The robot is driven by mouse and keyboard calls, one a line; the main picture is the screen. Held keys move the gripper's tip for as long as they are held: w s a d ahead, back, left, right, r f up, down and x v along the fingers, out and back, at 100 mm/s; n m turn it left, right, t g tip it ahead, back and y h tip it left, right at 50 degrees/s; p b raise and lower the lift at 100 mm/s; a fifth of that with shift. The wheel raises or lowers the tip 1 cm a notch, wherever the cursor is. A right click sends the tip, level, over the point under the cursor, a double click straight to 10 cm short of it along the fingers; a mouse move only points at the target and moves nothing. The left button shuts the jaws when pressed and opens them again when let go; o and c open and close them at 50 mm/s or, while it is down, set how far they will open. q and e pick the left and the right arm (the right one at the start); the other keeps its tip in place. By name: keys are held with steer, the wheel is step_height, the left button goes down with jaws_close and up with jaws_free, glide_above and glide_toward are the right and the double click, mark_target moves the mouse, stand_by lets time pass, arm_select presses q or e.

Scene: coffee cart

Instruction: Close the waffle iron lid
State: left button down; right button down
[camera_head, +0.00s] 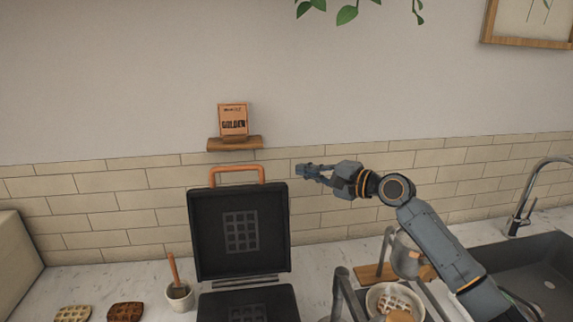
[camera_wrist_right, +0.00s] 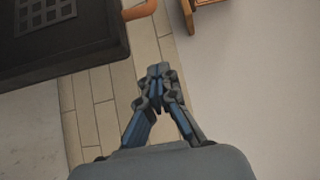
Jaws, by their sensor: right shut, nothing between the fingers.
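The waffle iron stands open on the counter. Its dark lid (camera_head: 238,232) is upright, with a waffle grid on its inner face and an orange-brown handle (camera_head: 236,169) on top. Its lower plate (camera_head: 247,306) is cut off by the bottom edge of the head view. My right gripper (camera_head: 302,171) is shut and empty, in the air to the right of the lid, level with the handle and apart from it. In the right wrist view the shut gripper (camera_wrist_right: 158,76) shows with the lid (camera_wrist_right: 62,38) and handle (camera_wrist_right: 139,11) at upper left. My left gripper is not in view.
Two waffles (camera_head: 73,313) lie at the lower left, beside a white cup with a brush (camera_head: 179,291). A small wall shelf (camera_head: 235,143) holds a box above the lid. A bowl (camera_head: 392,301), a metal jug (camera_head: 406,252) and a sink (camera_head: 545,275) are at right.

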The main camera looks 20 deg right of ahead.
steer(key=w+a+p, duration=0.1)
steer(key=a+p, duration=0.1)
steer(key=w+a+p, duration=0.3)
steer(key=a+p, duration=0.1)
steer(key=a, duration=0.1)
steer(key=shift+w, duration=0.15)
steer(key=shift+a, duration=0.15)
steer(key=shift+f, duration=0.15)
